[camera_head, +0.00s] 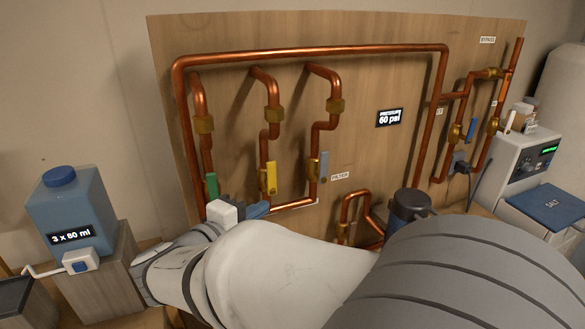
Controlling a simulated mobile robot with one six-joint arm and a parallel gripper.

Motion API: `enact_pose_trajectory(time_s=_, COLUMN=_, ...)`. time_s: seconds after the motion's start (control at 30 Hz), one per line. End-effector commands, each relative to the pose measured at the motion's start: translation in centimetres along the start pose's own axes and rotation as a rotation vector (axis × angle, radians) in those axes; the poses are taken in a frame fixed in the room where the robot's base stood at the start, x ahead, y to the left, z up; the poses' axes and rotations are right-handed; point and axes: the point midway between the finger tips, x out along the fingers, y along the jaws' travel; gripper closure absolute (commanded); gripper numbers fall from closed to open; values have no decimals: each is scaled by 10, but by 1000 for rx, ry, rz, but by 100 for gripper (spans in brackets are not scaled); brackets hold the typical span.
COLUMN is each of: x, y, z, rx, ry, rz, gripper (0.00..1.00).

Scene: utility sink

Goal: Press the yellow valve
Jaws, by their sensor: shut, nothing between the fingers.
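The yellow valve (271,176) is an upright handle on the middle of three copper drop pipes on the wooden panel. It sits beside a brass body, between a green handle on the left and a grey one on the right. My gripper (262,209) shows as a small dark blue-grey end just below the yellow valve, partly hidden by a white part of my arm. It appears apart from the handle in the picture, though depth is hard to judge. It is shut and empty.
The green handle (211,186) and grey handle (323,166) flank the yellow one closely. A blue tank (70,212) stands at left. A dark cylinder (410,204) and a white control unit (520,155) stand at right.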

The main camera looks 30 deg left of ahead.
Motion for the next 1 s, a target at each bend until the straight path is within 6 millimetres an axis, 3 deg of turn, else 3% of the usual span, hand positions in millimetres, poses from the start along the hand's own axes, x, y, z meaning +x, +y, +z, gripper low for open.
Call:
enact_pose_trajectory(time_s=0.03, x=-18, y=2, z=-18, rx=-2, ry=48, rz=33, gripper=100)
enact_pose_trajectory(time_s=0.13, x=-44, y=4, z=-42, rx=2, ry=117, rz=88, gripper=100)
enact_pose_trajectory(time_s=0.37, x=-68, y=6, z=-62, rx=10, ry=178, rz=138, gripper=100)
enact_pose_trajectory(time_s=0.77, x=-62, y=8, z=-62, rx=10, ry=175, rz=136, gripper=100)
enact_pose_trajectory(time_s=1.0, x=-22, y=16, z=-68, rx=10, ry=171, rz=136, gripper=100)
